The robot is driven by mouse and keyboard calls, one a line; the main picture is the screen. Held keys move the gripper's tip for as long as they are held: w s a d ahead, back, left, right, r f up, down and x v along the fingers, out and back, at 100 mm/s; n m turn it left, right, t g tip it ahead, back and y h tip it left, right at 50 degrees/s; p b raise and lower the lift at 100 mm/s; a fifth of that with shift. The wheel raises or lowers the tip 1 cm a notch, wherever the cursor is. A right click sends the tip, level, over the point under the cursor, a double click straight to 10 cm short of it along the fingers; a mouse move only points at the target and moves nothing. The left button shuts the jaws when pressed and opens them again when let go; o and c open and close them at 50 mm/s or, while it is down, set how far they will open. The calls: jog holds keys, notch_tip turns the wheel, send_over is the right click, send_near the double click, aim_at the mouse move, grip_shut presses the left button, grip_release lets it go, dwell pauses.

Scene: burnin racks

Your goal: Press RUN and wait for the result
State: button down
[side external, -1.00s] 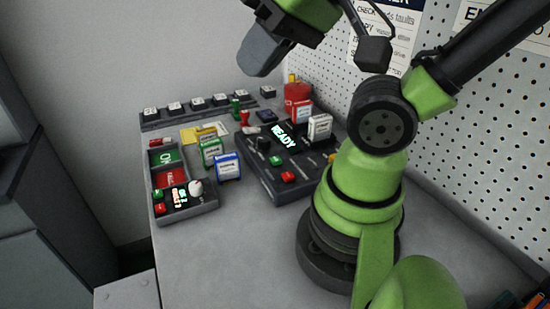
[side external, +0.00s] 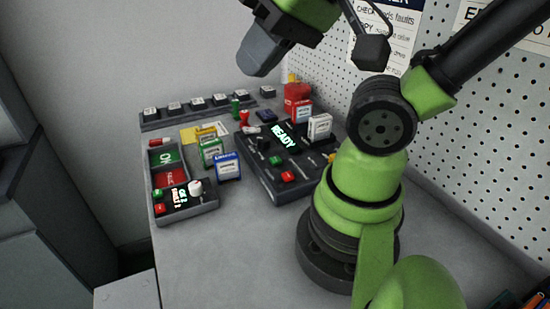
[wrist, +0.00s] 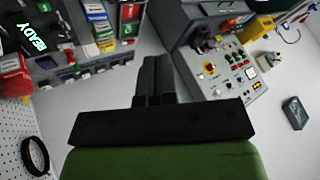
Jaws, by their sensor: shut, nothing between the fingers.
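A dark console (side external: 262,178) has a lit display reading READY (side external: 283,135), with a green button (side external: 276,160) and a red button (side external: 288,176) on its front part. No RUN label is readable. The READY display also shows in the wrist view (wrist: 32,38). To the left, a grey tray unit (side external: 196,212) has a small lit display (side external: 180,196), a green button (side external: 158,193), a red button (side external: 159,208) and a white knob (side external: 195,188). My gripper (side external: 252,68) is shut and empty, raised above the bench and apart from both units. Its closed fingers show in the wrist view (wrist: 153,75).
Blue (side external: 228,168) and green (side external: 211,152) labelled modules stand between the two units. A dark rack strip (side external: 195,112) runs along the back. The bench front is clear.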

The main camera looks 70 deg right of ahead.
jog(key=m+g+y, duration=0.6)
jog(key=m+y, duration=0.1)
jog(key=m, duration=1.8)
send_over(274, 158)
notch_tip(274, 158, down, 15)
jog(key=shift+f, duration=0.2)
jog(key=shift+f, duration=4.4)
jog(key=shift+f, duration=0.4)
